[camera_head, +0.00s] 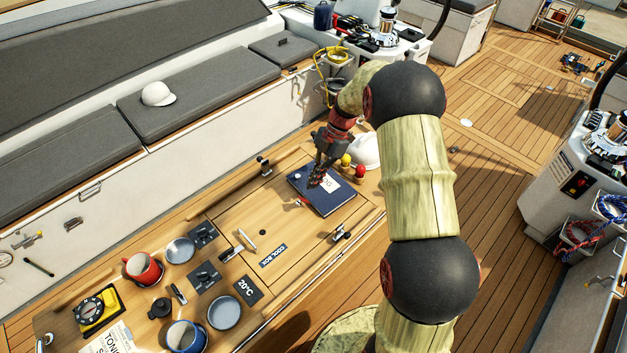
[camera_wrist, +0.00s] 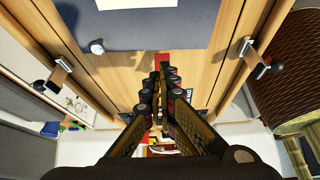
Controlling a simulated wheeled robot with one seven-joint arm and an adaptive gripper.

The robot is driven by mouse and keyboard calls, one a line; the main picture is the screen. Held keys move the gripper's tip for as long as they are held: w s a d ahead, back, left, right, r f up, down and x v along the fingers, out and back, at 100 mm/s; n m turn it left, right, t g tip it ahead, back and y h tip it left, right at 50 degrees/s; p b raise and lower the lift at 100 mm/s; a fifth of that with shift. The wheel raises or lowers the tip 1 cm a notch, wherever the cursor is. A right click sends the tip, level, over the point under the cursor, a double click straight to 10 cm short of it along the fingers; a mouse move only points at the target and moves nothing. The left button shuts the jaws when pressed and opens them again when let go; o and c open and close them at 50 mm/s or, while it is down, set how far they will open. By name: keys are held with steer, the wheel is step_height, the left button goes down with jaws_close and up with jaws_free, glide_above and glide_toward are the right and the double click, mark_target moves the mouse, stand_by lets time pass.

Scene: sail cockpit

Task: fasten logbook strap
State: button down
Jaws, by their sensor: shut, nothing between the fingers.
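The dark blue logbook (camera_head: 333,197) lies on the wooden cockpit table, with a white label partly hidden by my gripper. It also fills the top of the wrist view (camera_wrist: 165,28), with a silver stud (camera_wrist: 97,46) near its edge. A small red piece, perhaps the strap (camera_head: 301,202), sits at the book's near left edge. In the wrist view a red patch (camera_wrist: 162,58) shows just beyond my fingertips, by the book's edge. My gripper (camera_head: 314,184) points down over the logbook, shut and empty. Whether the fingertips touch anything cannot be told.
Red and yellow knobs (camera_head: 353,167) and a white domed thing (camera_head: 366,151) stand close behind the book. Latches (camera_head: 341,233) line the cool box lid. Mugs (camera_head: 143,268), bowls (camera_head: 224,313) and a compass (camera_head: 93,309) occupy the table's left end.

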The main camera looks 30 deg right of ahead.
steer(key=shift+r, duration=0.1)
steer(key=shift+r, duration=0.7)
steer(key=shift+a+f, duration=0.1)
